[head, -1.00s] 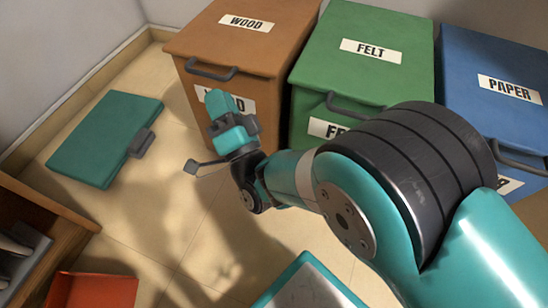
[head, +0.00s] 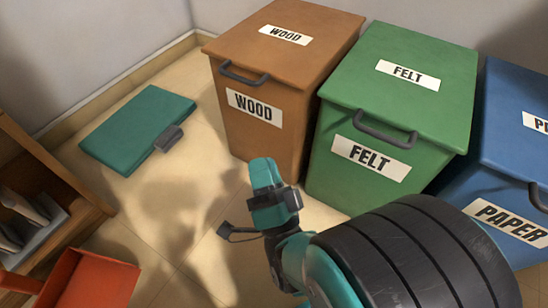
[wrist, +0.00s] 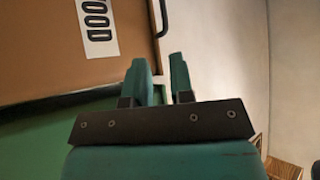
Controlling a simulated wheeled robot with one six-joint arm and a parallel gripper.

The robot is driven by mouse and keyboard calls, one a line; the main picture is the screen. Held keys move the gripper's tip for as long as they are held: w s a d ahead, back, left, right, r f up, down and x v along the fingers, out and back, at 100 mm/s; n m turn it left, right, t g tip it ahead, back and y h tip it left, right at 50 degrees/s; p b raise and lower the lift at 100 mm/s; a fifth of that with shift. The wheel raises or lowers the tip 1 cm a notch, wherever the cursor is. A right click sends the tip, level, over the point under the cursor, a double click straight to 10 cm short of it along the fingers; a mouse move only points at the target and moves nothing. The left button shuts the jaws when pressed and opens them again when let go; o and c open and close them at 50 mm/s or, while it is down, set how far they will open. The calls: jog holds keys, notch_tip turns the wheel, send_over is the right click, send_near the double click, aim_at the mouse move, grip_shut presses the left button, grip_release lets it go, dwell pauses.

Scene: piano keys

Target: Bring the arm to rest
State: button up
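My arm reaches up from the bottom right of the head view, with my gripper (head: 266,178) pointing up in the picture. The gripper is in front of the brown wood bin and the green felt bin, apart from other things as far as I can see. In the wrist view its two teal fingers (wrist: 158,66) stand apart with a gap between them, and nothing is held there.
A brown wood bin (head: 225,120), a green felt bin (head: 330,190) and a blue paper bin (head: 500,120) stand in a row. A teal panel (head: 135,128) lies on the floor at left. A wooden shelf (head: 60,190) and red tray (head: 90,280) are at lower left.

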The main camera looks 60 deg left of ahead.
jog(key=w+r+n+g+h+p, duration=0.1)
jog(key=w+r+h+p, duration=0.1)
jog(key=w+r+h, duration=0.4)
jog(key=w+r+n+g+h+p, duration=0.1)
jog(key=w+r+g+h+p, duration=0.2)
jog(key=r, duration=0.5)
jog(key=w+d+r+t+h+p, duration=0.1)
jog(key=w+d+r+h+p, duration=0.2)
jog(key=w+d+r+p, duration=0.4)
jog(key=w+d+r+t+h+p, duration=0.2)
jog(key=w+d+r+p, duration=0.15)
jog(key=d+r, duration=0.65)
jog(key=s+d+r+g+h+p, duration=0.1)
jog(key=s+d+r+h+p, duration=0.25)
jog(key=d, duration=0.55)
jog(key=s+d+r+p, duration=0.2)
jog(key=d+r+p, duration=0.35)
jog(key=d, duration=0.35)
jog(key=s+d+r+g+h+p, duration=0.15)
jog(key=d+r+p, duration=0.35)
jog(key=d, duration=0.5)
notch_tip(320, 180, up, 37)
jog(key=p, duration=3.5)
jog(key=shift+a+r+n, duration=0.2)
jog(key=shift+a+n, duration=0.1)
jog(key=shift+a, duration=0.1)
jog(key=shift+t, duration=0.25)
